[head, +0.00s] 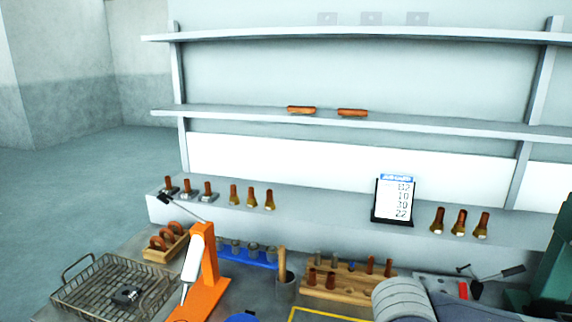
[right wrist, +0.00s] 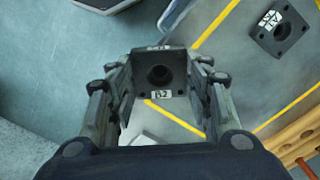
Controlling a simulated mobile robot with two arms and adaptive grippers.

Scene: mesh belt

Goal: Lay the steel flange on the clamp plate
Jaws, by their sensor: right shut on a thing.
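In the right wrist view, my right gripper (right wrist: 160,85) is shut on a dark square flange (right wrist: 146,72). The flange has a round centre hole, small corner holes and a white label reading B2. It sits between the two fingers. A second dark square flange (right wrist: 282,28) with a white label lies at the upper right of that view, apart from the gripper. In the head view, a grey plate with a red part and black-handled clamps (head: 438,284) at the lower right looks like the clamp plate; it is partly hidden. My left gripper is out of view.
A wire basket (head: 85,287) holding a dark part stands at the lower left. An orange stand (head: 208,265), a wooden block with pegs (head: 345,288) and a wooden box of rings (head: 160,252) crowd the bench. Yellow lines (head: 325,310) mark an area at the front.

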